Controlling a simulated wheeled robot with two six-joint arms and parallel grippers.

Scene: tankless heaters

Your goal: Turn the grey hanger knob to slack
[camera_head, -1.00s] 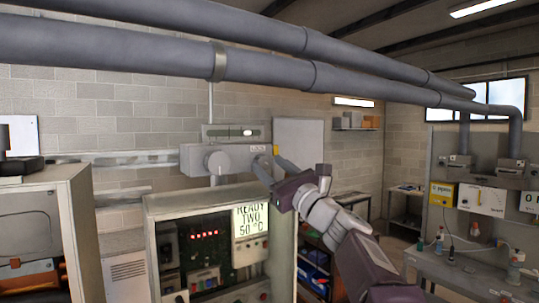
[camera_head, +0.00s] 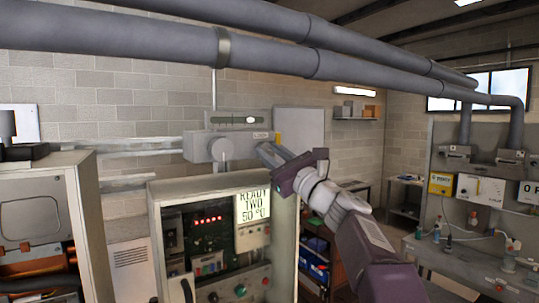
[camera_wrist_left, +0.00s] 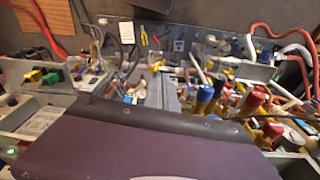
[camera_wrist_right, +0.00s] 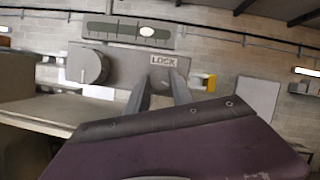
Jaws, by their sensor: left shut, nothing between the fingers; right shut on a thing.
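The round grey hanger knob (camera_head: 222,150) sits on the front of a long grey wall box (camera_head: 196,147), below the pipes. It shows larger in the right wrist view (camera_wrist_right: 96,67), left of my fingers. My right gripper (camera_head: 263,149) is at the box's right part, just below the LOCK label (camera_wrist_right: 164,60). Its fingers (camera_wrist_right: 160,90) are slightly apart and shut on a small grey part there, mostly hidden between them. It is to the right of the knob, not touching it. My left gripper (camera_wrist_left: 162,92) is shut and empty, over a cluttered bench.
A gauge strip (camera_wrist_right: 127,32) with a white oval marker is above the box. A yellow tab (camera_wrist_right: 208,82) is at its right end. An open cabinet (camera_head: 160,225) with a display stands below. Thick pipes (camera_head: 150,45) run overhead. Cables and valves (camera_wrist_left: 255,100) crowd the left wrist view.

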